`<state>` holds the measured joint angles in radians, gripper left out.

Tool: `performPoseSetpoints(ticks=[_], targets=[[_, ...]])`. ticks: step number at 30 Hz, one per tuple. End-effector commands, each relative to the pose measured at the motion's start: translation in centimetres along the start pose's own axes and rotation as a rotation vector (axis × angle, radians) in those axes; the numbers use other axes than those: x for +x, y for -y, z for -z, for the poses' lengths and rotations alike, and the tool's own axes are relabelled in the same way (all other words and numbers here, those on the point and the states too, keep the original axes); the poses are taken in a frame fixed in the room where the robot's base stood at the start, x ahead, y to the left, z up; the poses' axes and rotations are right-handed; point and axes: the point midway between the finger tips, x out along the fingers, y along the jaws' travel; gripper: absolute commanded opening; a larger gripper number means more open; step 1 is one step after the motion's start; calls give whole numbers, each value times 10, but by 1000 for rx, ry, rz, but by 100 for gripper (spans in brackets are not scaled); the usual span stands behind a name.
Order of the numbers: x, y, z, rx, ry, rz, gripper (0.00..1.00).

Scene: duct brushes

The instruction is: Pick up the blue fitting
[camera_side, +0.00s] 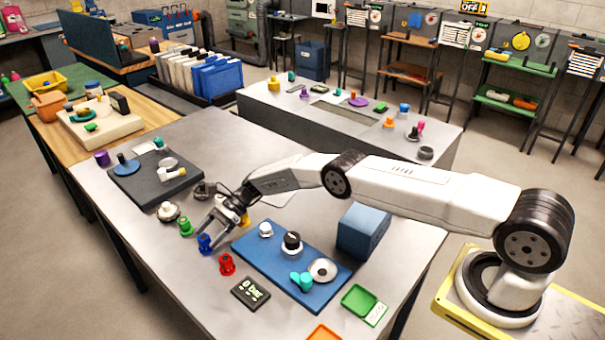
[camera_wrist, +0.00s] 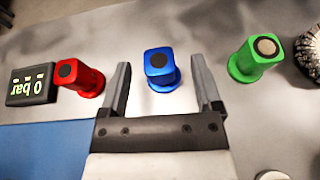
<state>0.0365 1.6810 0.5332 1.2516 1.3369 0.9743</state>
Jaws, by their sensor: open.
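The blue fitting (camera_side: 205,243) stands upright on the grey table, between the red fitting (camera_side: 226,264) and the green fitting (camera_side: 186,227). In the wrist view the blue fitting (camera_wrist: 160,68) is a short square-topped piece with a dark round spot on top. My gripper (camera_side: 209,222) is open, and in the wrist view its two fingers (camera_wrist: 160,85) lie to either side of the blue fitting. The fitting sits near the fingertip line, apart from both fingers. The red fitting (camera_wrist: 80,76) is left of the left finger and the green fitting (camera_wrist: 253,58) is right of the right finger.
A black display reading 0 bar (camera_side: 250,291) lies beside the red fitting. A blue board (camera_side: 262,262) with several parts is close by. A round brush (camera_wrist: 309,50) stands beyond the green fitting. A blue block (camera_side: 363,230) is under my arm.

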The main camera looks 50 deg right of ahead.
Motion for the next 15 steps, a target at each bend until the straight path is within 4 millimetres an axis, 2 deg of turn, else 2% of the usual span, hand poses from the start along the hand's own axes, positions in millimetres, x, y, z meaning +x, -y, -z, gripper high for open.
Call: performPoseSetpoints(ticks=[1,6,15], targets=[[10,-1,-1,-2,0,-5,82],[22,0,-2,-2,0,-2,82],[24,0,-2,-1,0,-1,82]])
